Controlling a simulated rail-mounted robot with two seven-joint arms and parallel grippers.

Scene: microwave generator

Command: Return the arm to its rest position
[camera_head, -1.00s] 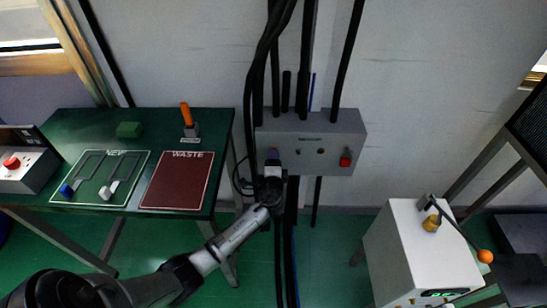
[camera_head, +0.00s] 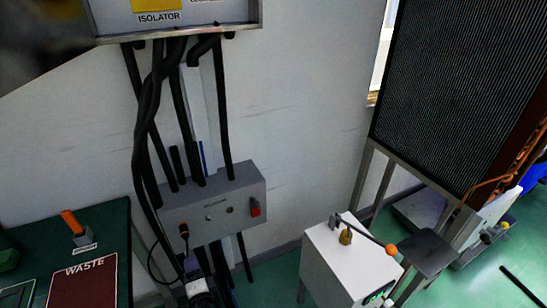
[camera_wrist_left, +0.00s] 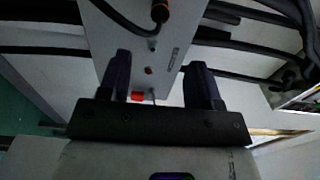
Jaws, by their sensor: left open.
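My left gripper (camera_head: 193,268) is at the bottom of the head view, just below the grey wall box (camera_head: 225,198). In the left wrist view its two dark fingers (camera_wrist_left: 160,80) stand apart with nothing between them; the box (camera_wrist_left: 112,42) lies beyond. A black plug with an orange band (camera_head: 184,231) sits at the box's lower left with a black cable. It also shows near the top of the left wrist view (camera_wrist_left: 160,12), clear of the fingers. My right gripper is not in view.
Thick black cables (camera_head: 150,120) run down the wall to the box. A green table with a red WASTE mat (camera_head: 85,284) is at the lower left. A white cabinet (camera_head: 345,262) with an orange-knobbed lever stands right, below a dark grille panel (camera_head: 460,90). Open green floor lies between.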

